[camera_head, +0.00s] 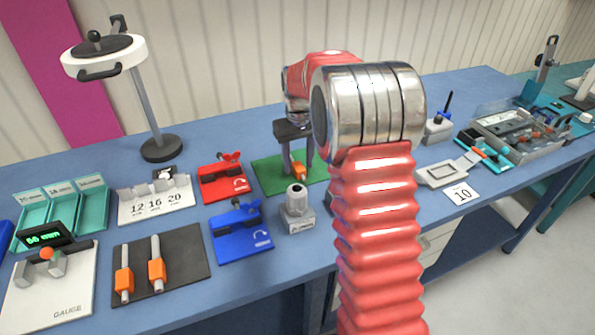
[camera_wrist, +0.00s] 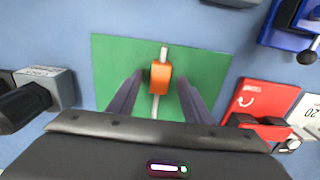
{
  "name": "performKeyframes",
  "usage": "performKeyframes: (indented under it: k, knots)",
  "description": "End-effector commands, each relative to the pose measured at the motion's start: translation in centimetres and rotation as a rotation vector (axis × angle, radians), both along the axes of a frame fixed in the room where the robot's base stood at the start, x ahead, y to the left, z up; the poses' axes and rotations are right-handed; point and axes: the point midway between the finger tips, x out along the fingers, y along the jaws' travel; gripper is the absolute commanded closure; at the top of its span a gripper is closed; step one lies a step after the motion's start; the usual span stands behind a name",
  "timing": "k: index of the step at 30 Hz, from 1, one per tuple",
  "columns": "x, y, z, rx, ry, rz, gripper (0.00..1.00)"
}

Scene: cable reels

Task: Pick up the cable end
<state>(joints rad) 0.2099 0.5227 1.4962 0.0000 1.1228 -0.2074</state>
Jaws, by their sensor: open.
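A cable end with an orange block (camera_wrist: 160,77) and a pale rod through it lies on a green mat (camera_wrist: 115,60). In the head view the orange block (camera_head: 299,171) shows low between my gripper's fingers, on the green mat (camera_head: 268,178). My gripper (camera_head: 297,168) points down over the mat. In the wrist view the two dark fingers of my gripper (camera_wrist: 157,88) stand apart, one on each side of the orange block, with gaps showing. Whether the fingertips touch the mat is unclear. My arm hides the area right of the mat in the head view.
A red fixture (camera_head: 223,183) stands left of the mat, and a blue fixture (camera_head: 240,232) in front of it. A grey block with a knob (camera_head: 297,212) stands close in front. Two similar orange-and-grey pieces lie on a dark mat (camera_head: 190,270).

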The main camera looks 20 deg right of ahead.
Motion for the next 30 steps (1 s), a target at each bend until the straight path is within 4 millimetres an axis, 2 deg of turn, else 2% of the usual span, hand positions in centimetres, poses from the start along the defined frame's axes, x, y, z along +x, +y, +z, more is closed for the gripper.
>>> performKeyframes:
  k: [18, 30]
  knots:
    - [-0.01, -0.07, -0.37, 0.0, 0.0, -0.001, 0.55]
    - [-0.02, -0.09, -0.37, 0.0, 0.0, -0.002, 0.83]
